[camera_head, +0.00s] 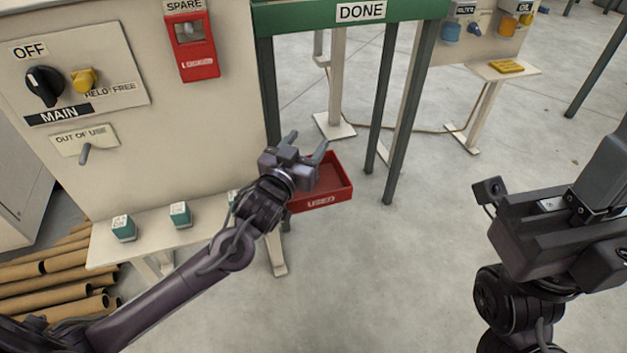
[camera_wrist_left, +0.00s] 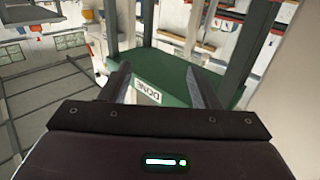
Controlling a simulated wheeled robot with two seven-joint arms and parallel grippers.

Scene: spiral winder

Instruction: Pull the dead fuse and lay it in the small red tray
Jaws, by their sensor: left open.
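The small red tray (camera_head: 340,194), labelled USED, sits right of the cream panel's shelf. My left gripper (camera_head: 307,143) is open in front of the tray's left part and hides some of it. In the left wrist view the fingers (camera_wrist_left: 160,82) are spread with nothing between them. Several teal-and-white blocks stand on the shelf, one at the left (camera_head: 123,228) and one in the middle (camera_head: 180,214); another is partly behind my left arm. I cannot tell which thing is the dead fuse. My right arm's end (camera_head: 560,225) is at the right; its fingers cannot be made out.
A green DONE stand (camera_head: 300,17) has legs behind the tray. Cardboard tubes (camera_head: 60,290) lie lower left. Floor at centre right is clear.

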